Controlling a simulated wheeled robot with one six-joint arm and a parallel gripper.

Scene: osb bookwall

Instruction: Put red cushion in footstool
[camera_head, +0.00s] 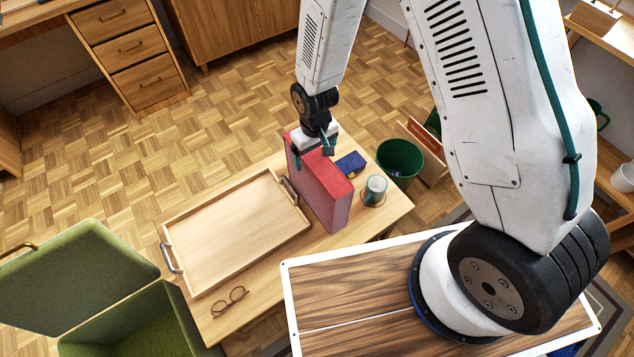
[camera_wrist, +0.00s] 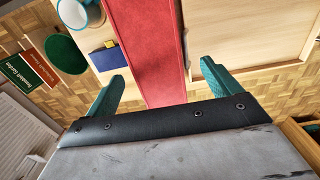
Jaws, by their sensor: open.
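The red cushion (camera_head: 320,184) stands on its edge on the low wooden table, to the right of the tray. My gripper (camera_head: 318,149) is over the far end of its top edge. In the wrist view the red cushion (camera_wrist: 150,50) lies between the two teal fingers of my gripper (camera_wrist: 162,88), with gaps on both sides. The fingers are open. The green footstool (camera_head: 135,325) stands at the lower left with its lid (camera_head: 75,272) raised. Its visible inside shows only green lining, and part of it is cut off by the picture edge.
A wooden tray (camera_head: 235,232) with metal handles and a pair of glasses (camera_head: 229,302) lie on the table (camera_head: 392,208). A mug (camera_head: 375,189) and a blue item (camera_head: 350,163) are close to the cushion's right. A green bin (camera_head: 399,160) stands beyond. Open parquet lies behind the table.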

